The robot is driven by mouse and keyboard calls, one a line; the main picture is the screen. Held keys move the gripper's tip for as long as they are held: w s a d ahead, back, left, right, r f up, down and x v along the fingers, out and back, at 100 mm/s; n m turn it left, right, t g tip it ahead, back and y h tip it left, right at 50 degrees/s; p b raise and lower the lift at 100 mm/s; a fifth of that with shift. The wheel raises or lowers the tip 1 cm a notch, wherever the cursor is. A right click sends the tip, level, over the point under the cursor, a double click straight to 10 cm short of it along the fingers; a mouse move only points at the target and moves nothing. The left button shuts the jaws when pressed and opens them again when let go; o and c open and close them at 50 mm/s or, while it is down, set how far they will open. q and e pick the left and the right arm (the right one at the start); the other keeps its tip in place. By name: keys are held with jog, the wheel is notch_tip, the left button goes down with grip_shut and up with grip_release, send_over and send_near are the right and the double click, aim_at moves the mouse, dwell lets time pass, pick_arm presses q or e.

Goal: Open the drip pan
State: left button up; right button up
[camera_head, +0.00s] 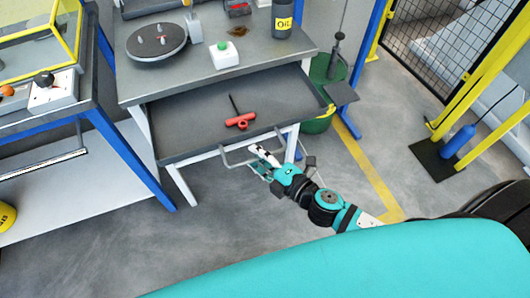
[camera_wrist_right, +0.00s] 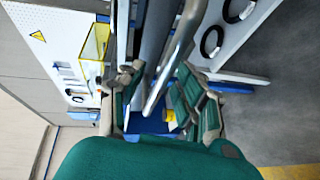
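The drip pan (camera_head: 190,130) is a wide dark grey tray under the grey workbench top. It stands pulled out toward me, with its inside showing. A red T-handled tool (camera_head: 239,121) lies in it. A grey bar handle (camera_head: 228,160) is on the pan's front edge. My right gripper (camera_head: 262,165) is at this handle. In the right wrist view, the gripper's fingers (camera_wrist_right: 160,95) are spread apart, with the handle bar (camera_wrist_right: 168,68) running between them. Whether a finger touches the bar is unclear. My left gripper is not in view.
On the workbench (camera_head: 185,78) are a dark round plate (camera_head: 156,43), a green button box (camera_head: 224,55) and an oil can (camera_head: 282,20). A green bin (camera_head: 325,75) stands at its right. A yellow-framed fence (camera_head: 455,50) is farther right. The floor in front is clear.

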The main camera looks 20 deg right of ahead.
jog(key=v, duration=1.2)
jog(key=shift+r, duration=0.1)
jog(key=s+d+f+m+g+h, duration=0.2)
jog(key=d+f+m, duration=0.15)
jog(key=f, duration=0.65)
jog(key=s+d+f+m+g+h, duration=0.2)
jog(key=f+m, duration=0.2)
jog(key=f, duration=0.6)
jog(key=s+d+f+m+g+h, duration=0.15)
jog(key=f+m, duration=0.25)
jog(key=f, duration=0.6)
jog(key=s+f+m+g+h, duration=0.1)
jog(key=s+f+m+g, duration=0.7)
jog(key=s+f, duration=0.8)
jog(key=s+a+p, duration=0.1)
jog(key=s, duration=0.3)
jog(key=shift+f, duration=0.25)
